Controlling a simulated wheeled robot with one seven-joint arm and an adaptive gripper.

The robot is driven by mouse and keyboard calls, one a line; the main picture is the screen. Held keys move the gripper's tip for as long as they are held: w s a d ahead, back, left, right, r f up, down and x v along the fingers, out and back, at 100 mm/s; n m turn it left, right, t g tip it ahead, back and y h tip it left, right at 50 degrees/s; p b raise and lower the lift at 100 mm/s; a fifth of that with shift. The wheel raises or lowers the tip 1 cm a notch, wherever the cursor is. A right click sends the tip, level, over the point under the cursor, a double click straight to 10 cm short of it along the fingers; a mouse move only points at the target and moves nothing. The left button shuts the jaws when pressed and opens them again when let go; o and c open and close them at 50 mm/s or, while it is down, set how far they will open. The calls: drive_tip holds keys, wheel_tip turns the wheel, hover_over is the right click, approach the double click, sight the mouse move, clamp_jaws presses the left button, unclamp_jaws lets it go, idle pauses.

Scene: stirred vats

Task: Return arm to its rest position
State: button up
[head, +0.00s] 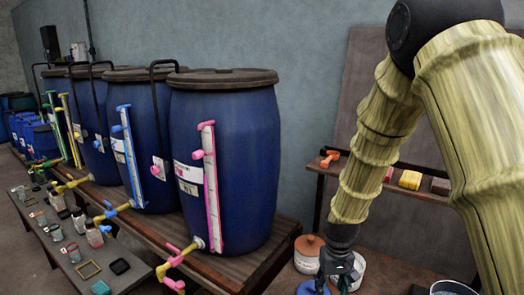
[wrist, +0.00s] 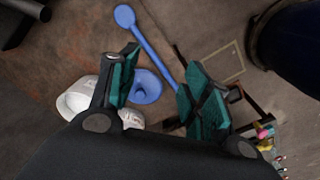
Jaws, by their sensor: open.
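My gripper (head: 338,270) hangs low at the bottom of the head view, right of the nearest blue vat (head: 245,150). In the wrist view my gripper (wrist: 160,78) has its two teal-padded fingers spread apart, with nothing held between them. A blue rod with a round end (wrist: 150,42) shows beyond the fingers, its lower part hidden behind the right finger. A blue round thing (wrist: 147,86) shows between the fingers, farther off. My arm reaches down from the upper right of the head view.
Several lidded blue vats stand in a row on a wooden bench (head: 245,268). A low table (head: 60,245) with jars runs in front. A white bucket (head: 358,268) and a brown-lidded container (head: 307,250) are near my gripper. A shelf (head: 425,178) is behind my arm.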

drive_tip(key=s+d+f+b, duration=0.1)
drive_tip(key=s+f, duration=0.3)
drive_tip(key=f, duration=0.3)
drive_tip(key=s+f+b, duration=0.2)
drive_tip(key=s+f, duration=0.1)
drive_tip(key=f, duration=0.4)
drive_tip(key=s+d+f+b, duration=0.1)
drive_tip(key=s+f+b, duration=0.2)
drive_tip(key=s+f, duration=0.8)
drive_tip(key=s+d+f+m+b, duration=0.1)
drive_tip(key=s+f+b, duration=0.2)
drive_tip(key=s+f, duration=0.9)
drive_tip(key=s, duration=0.5)
drive_tip(key=shift+s+f, duration=0.15)
drive_tip(key=shift+s, duration=0.05)
